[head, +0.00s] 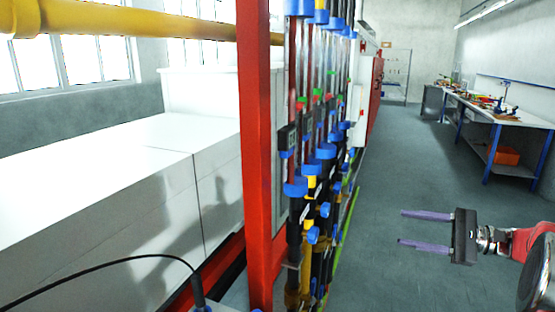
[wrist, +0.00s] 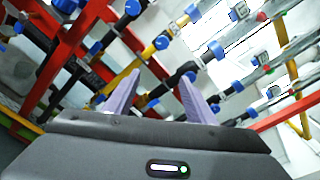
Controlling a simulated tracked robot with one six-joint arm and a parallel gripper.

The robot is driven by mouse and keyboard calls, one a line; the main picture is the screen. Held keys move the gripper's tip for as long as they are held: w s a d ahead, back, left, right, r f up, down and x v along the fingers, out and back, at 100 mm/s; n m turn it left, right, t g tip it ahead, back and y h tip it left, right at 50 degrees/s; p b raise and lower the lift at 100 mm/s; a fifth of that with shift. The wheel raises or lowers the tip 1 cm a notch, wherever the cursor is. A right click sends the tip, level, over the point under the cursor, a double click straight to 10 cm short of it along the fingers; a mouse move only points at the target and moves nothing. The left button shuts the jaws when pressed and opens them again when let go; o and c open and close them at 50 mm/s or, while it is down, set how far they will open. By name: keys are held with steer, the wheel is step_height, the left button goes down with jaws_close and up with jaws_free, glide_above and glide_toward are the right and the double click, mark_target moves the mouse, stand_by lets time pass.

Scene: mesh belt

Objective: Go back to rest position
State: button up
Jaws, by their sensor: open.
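My gripper (head: 402,228) is at the lower right of the head view, with two purple fingers spread apart and pointing left. Nothing is between the fingers. They point towards a rack of pipes (head: 310,170) with blue fittings, with a gap of open floor between. In the wrist view my gripper (wrist: 152,88) shows its two fingers apart, with the pipes and blue valves (wrist: 187,82) beyond them. The wrist view is tilted.
A red post (head: 256,150) stands at the rack's near end. White cabinets (head: 100,190) fill the left side. A workbench (head: 500,112) with an orange bin (head: 504,154) below it stands at the back right. The grey floor (head: 400,165) between is clear.

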steer(key=s+a+f+g+h, duration=0.1)
steer(key=s+f+g+h, duration=0.15)
steer(key=f, duration=0.65)
steer(key=s+a+f+n+g+h, duration=0.3)
steer(key=s+a+f+h, duration=0.25)
steer(key=s, duration=0.35)
steer(key=s+a+r+n+t+h, duration=0.2)
steer(key=s+a+r+n+h, duration=0.2)
steer(key=s, duration=0.5)
steer(key=s+a+r+n+t+h, duration=0.1)
steer(key=s+a+r+n+h, duration=0.2)
steer(key=s+a+n, duration=0.4)
steer(key=shift+s+a+r+n+t+h, duration=0.4)
steer(key=shift+s+r, duration=0.35)
steer(key=shift+s, duration=0.4)
steer(key=shift+a, duration=0.1)
stand_by(3.4)
